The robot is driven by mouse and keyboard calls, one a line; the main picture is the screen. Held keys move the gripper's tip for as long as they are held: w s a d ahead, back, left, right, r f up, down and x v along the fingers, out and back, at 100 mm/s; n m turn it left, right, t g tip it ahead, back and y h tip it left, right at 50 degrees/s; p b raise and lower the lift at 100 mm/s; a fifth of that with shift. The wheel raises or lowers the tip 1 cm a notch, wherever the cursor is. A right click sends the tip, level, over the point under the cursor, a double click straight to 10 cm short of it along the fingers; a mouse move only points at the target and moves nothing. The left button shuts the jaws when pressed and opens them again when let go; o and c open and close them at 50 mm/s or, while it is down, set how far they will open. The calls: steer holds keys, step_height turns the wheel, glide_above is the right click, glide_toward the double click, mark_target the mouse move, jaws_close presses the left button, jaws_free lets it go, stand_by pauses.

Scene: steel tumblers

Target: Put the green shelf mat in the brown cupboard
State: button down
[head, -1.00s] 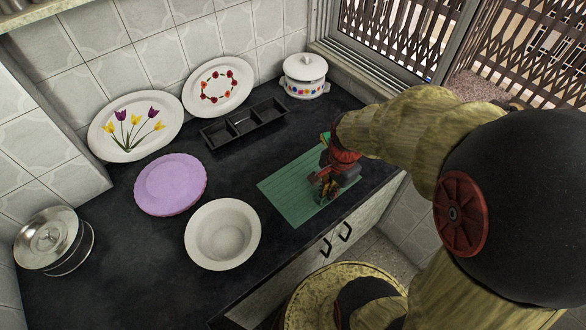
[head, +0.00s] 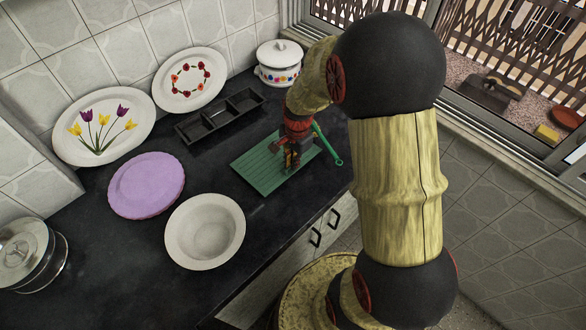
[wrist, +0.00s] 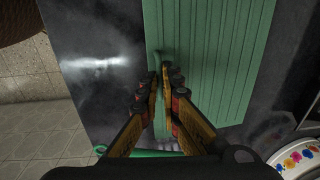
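The green shelf mat (head: 262,168) lies flat on the dark counter; it also shows in the wrist view (wrist: 215,50). My gripper (head: 292,165) points down over the mat's right part. In the wrist view my gripper's (wrist: 161,76) fingertips are close together near one long edge of the mat. Whether any of the mat is pinched between them does not show clearly. A thin green utensil with a ring end (head: 338,161) lies just right of my gripper; it also shows in the wrist view (wrist: 101,150). I see no brown cupboard.
On the counter (head: 110,265) stand a white bowl (head: 207,231), a purple plate (head: 146,185), a black divided tray (head: 219,115), two decorated plates, a flowered pot (head: 280,68) and a steel pot (head: 20,255). Pale cupboard doors with dark handles (head: 315,238) are below.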

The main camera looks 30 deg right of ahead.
step_height(320, 180, down, 2)
steer(key=shift+s+f, duration=0.1)
steer(key=shift+f, duration=0.15)
steer(key=c, duration=2)
jaws_free()
steer(key=shift+c, duration=0.2)
